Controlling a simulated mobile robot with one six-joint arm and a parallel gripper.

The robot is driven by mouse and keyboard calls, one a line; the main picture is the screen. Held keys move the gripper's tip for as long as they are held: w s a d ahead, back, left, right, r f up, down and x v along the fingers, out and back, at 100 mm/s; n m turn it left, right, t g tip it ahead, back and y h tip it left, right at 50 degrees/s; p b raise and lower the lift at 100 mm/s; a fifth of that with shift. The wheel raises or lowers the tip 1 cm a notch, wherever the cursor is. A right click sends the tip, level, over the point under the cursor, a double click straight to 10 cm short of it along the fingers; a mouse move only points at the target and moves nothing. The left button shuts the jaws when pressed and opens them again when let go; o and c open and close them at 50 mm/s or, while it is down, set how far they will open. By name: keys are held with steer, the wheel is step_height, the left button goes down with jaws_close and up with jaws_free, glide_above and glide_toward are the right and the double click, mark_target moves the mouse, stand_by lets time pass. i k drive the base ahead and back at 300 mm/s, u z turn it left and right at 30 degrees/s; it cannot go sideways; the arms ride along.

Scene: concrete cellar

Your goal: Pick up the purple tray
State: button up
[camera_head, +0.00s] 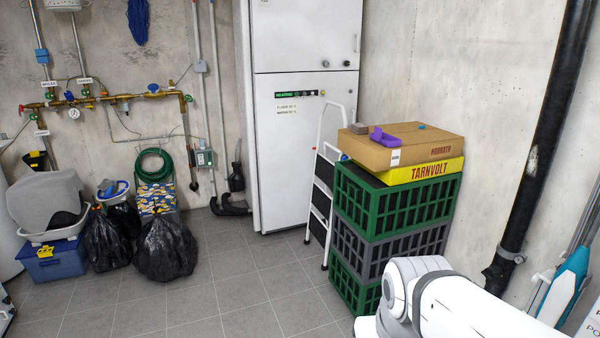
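A small purple thing (383,137), which looks like the purple tray, lies on top of a brown cardboard box (408,155). It is too small to make out its shape well. The box rests on a yellow TARNVOLT box (424,174), which sits on a stack of green and grey crates (388,240). My white arm shows at the lower right, in front of the stack. My gripper is out of view.
A grey block (358,128) and a small blue thing (422,127) share the box top. A white step ladder (323,190) stands left of the crates, before a white cabinet (300,140). A black pipe (540,130) runs at right. Tiled floor at centre left is clear.

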mark_target(379, 136)
steer(key=i, duration=1.95)
steer(key=z, duration=1.8)
steer(key=i, duration=1.15)
steer(key=u, duration=1.8)
